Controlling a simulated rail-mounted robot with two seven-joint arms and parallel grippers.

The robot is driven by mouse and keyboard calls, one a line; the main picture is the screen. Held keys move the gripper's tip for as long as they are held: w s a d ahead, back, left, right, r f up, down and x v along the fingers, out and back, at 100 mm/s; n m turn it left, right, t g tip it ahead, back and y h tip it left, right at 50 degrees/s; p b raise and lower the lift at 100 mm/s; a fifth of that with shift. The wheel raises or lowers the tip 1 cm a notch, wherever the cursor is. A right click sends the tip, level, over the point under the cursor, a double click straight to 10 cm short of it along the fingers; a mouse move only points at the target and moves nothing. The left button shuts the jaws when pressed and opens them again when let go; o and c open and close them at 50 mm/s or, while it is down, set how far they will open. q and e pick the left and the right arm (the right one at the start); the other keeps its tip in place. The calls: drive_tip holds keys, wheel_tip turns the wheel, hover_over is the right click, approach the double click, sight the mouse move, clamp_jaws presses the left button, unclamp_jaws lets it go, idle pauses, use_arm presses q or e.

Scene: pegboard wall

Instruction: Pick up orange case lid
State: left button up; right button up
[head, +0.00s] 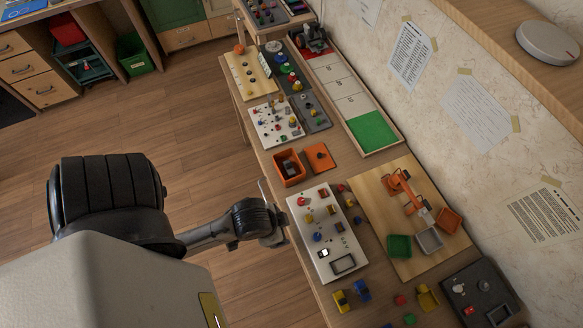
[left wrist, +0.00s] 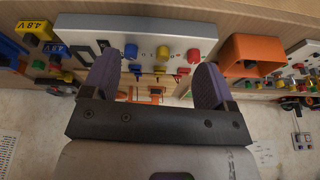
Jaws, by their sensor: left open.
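The orange case lid (head: 319,157) lies flat on the long bench in the head view, just right of the open orange case (head: 289,167), which holds dark items. In the left wrist view an orange box-like piece (left wrist: 252,49), probably the case, is right of the fingers; I cannot make out the lid there. My left gripper (left wrist: 154,82) is open, its two dark fingers apart with nothing held between them. In the head view my left arm reaches the bench's front edge, below the case and lid; its fingertips are not clear. My right gripper is not in view.
A white board (head: 328,232) with knobs and switches lies nearest my left arm. A wooden board with a small orange robot arm (head: 409,193) and bins stands to its right. A green-ended tray (head: 373,132) lies behind the lid. Open floor is left of the bench.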

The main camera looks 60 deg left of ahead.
use_arm(q)
drive_tip(key=o, duration=0.4)
drive_tip(key=shift+d, duration=0.1)
drive_tip(key=shift+c, duration=0.2)
